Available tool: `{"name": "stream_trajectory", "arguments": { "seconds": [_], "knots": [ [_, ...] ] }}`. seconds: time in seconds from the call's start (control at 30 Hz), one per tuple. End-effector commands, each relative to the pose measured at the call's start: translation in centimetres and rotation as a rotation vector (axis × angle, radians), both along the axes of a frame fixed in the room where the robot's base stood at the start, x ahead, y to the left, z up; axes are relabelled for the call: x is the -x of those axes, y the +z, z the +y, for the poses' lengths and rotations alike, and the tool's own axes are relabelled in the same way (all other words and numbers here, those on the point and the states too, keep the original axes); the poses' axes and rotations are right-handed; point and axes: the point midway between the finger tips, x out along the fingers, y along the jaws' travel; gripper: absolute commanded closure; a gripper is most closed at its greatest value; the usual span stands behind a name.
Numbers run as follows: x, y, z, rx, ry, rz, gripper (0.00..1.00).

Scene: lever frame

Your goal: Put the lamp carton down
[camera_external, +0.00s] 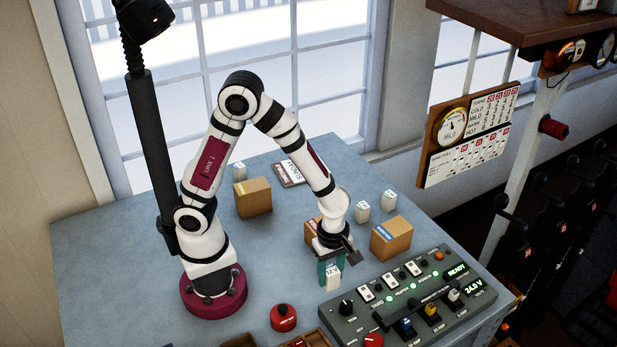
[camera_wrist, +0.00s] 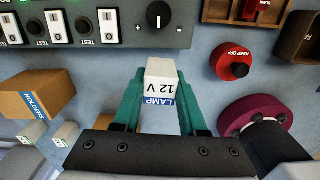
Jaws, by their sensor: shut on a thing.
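The lamp carton (camera_wrist: 161,79) is a small white box marked LAMP 12 V with a blue band. In the wrist view it sits between the green fingers of my gripper (camera_wrist: 160,95), which is shut on it. In the external view my gripper (camera_external: 329,268) points down near the left end of the control panel, and the carton (camera_external: 332,280) shows at its fingertips. I cannot tell whether its underside touches the blue-grey table (camera_external: 120,260).
The control panel (camera_external: 410,300) with knobs and switches is close by on the right. A red button (camera_external: 283,317) stands to the front left. Brown boxes (camera_external: 391,238) (camera_external: 252,198) and small white cartons (camera_external: 361,211) stand behind. Bare table lies between my base and gripper.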

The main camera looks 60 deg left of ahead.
Motion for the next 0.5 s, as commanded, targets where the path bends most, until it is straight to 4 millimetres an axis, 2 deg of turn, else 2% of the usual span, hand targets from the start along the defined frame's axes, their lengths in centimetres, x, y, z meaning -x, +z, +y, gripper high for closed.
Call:
{"name": "stream_trajectory", "arguments": {
  "seconds": [0.2, 0.37, 0.5],
  "knots": [
    [4.2, 3.0, -2.7, 0.001, -0.007, -0.002, 1.0],
    [5.8, 4.1, -3.7, 0.001, -0.002, -0.001, 1.0],
    [5.8, 4.3, -3.8, -0.001, 0.008, 0.0, 1.0]
  ]
}}
